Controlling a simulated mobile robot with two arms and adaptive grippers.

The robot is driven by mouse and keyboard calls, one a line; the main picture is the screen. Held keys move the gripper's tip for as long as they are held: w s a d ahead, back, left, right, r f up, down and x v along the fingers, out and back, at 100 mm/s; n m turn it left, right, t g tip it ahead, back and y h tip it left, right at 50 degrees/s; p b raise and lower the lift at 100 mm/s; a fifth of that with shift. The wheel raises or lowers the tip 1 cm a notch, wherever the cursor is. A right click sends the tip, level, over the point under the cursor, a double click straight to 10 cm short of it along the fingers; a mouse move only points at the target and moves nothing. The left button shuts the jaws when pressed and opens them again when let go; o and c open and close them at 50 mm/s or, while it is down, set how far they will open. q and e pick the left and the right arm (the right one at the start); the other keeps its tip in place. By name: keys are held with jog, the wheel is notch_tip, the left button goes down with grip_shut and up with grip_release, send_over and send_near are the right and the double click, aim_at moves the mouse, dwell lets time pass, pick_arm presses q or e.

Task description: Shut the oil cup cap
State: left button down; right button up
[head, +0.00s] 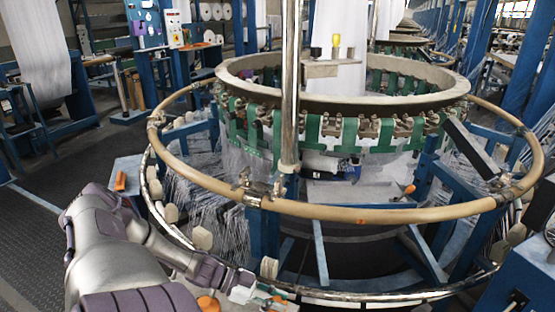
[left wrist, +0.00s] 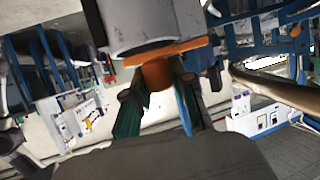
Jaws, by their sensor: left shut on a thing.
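My left gripper (head: 262,293) is low in the head view, at the front rim of the loom. A small orange part (head: 280,299) shows at its fingertips. The left wrist view shows the gripper (left wrist: 157,80) with its two green-sided fingers closed around an orange knob, seemingly the oil cup cap (left wrist: 157,74). The knob joins an orange rim under a grey cylinder (left wrist: 152,25), seemingly the cup. The hinge and the exact cap angle cannot be made out. My right gripper is not in view.
The loom's tan ring rail (head: 375,214) curves above and behind my left gripper, with a steel post (head: 290,90) rising from it. Another orange piece (head: 208,303) shows beside my forearm. Dark floor (head: 60,165) lies open at the left.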

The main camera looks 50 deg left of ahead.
aim_at(277, 299)
pick_arm(q)
jog(key=c, duration=0.9)
grip_release()
jog(key=shift+c, duration=0.2)
notch_tip(277, 299, up, 10)
